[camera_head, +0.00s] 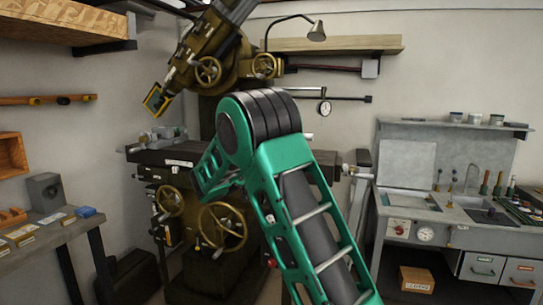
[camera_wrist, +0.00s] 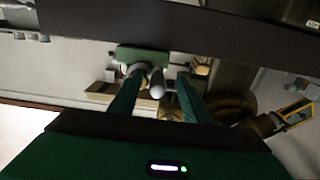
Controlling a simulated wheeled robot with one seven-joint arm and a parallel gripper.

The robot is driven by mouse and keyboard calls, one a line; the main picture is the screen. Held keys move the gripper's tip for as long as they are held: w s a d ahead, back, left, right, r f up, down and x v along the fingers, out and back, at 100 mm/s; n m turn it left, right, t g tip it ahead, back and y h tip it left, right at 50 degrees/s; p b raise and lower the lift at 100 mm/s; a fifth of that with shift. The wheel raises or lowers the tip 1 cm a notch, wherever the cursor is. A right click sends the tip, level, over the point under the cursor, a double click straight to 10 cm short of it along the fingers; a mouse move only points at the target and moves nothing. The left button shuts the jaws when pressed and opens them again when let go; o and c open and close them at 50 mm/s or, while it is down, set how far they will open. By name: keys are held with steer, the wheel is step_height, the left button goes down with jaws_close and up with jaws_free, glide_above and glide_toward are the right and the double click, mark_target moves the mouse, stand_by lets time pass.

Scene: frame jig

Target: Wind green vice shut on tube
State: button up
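In the wrist view, the two green fingers of my gripper (camera_wrist: 160,76) stand apart with a clear gap. A green block (camera_wrist: 145,54), which looks like the green vice, lies beyond the fingertips. A short grey cylinder (camera_wrist: 157,84), perhaps the tube or part of the vice, shows between the fingers, and I cannot tell whether they touch it. The vice's jaws and handle are not clear. In the head view, my green arm hides the gripper, the vice and the tube.
A large olive machine (camera_head: 168,198) with handwheels (camera_head: 222,226) stands ahead, its yellow-framed guard (camera_head: 157,100) at upper left. A workbench (camera_head: 50,238) with small blocks is at left. A grey sink bench (camera_head: 440,232) and a cardboard box (camera_head: 417,279) are at right.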

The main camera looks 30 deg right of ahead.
steer(key=v, duration=0.7)
steer(key=shift+s, duration=0.2)
stand_by(0.6)
steer(key=s+d+f+g+y, duration=0.2)
steer(key=s+d+f, duration=0.15)
steer(key=s, duration=0.45)
steer(key=s+d+f+g+y, duration=0.2)
steer(key=s+f+g, duration=0.15)
steer(key=s, duration=0.35)
steer(key=s+d+f+g+y, duration=0.2)
steer(key=s+d+f, duration=0.15)
steer(key=s, duration=0.45)
steer(key=s+a+f+n+g+y, duration=0.1)
steer(key=s+a+f+y, duration=0.1)
steer(key=s+a, duration=0.3)
steer(key=s+a+f+n+g+y, duration=0.1)
steer(key=s+a, duration=0.4)
steer(key=s, duration=0.7)
steer(key=s+a+f+n+g+y, duration=0.1)
steer(key=s+a+f+y, duration=0.3)
steer(key=s, duration=0.5)
steer(key=shift+s+a+n+y, duration=0.35)
steer(key=shift+a+n+y, duration=0.15)
steer(key=shift+a+y, duration=0.3)
steer(key=shift+f+g, duration=0.1)
steer(key=shift+g, duration=0.15)
